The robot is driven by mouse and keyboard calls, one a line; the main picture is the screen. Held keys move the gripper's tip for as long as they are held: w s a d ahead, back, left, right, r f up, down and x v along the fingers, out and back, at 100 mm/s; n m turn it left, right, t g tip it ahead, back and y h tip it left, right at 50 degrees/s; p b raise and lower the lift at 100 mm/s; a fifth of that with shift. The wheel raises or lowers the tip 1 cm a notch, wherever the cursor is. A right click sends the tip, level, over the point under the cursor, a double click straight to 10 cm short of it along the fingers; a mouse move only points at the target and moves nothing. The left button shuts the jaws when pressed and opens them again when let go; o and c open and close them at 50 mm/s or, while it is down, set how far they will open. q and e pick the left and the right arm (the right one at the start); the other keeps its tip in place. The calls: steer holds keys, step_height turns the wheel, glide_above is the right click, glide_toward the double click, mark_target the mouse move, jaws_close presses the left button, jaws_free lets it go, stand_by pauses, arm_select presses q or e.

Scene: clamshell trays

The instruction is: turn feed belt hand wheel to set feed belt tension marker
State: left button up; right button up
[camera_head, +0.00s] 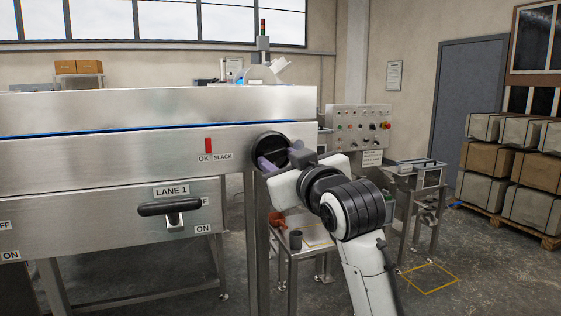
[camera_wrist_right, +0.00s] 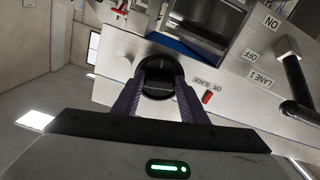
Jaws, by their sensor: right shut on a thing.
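The feed belt hand wheel (camera_head: 269,146) is a black round wheel on the steel front panel, near its right end. My right gripper (camera_head: 280,160) is at the wheel, its purple fingers shut on it. In the right wrist view the gripper (camera_wrist_right: 167,92) has one finger on each side of the wheel (camera_wrist_right: 159,64). The red tension marker (camera_head: 208,145) stands upright above the OK and SLACK labels, closer to the OK side. It also shows in the right wrist view (camera_wrist_right: 207,97). My left gripper is out of view.
A black lever handle (camera_head: 170,209) labelled LANE 1 sticks out of the lower panel, left of the wheel. Stacked boxes (camera_head: 538,170) are at the far right.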

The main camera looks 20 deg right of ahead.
steer(key=o, duration=1)
steer(key=shift+o, duration=0.2)
steer(key=s+b, duration=0.1)
steer(key=s, duration=0.9)
steer(key=shift+s+d, duration=0.15)
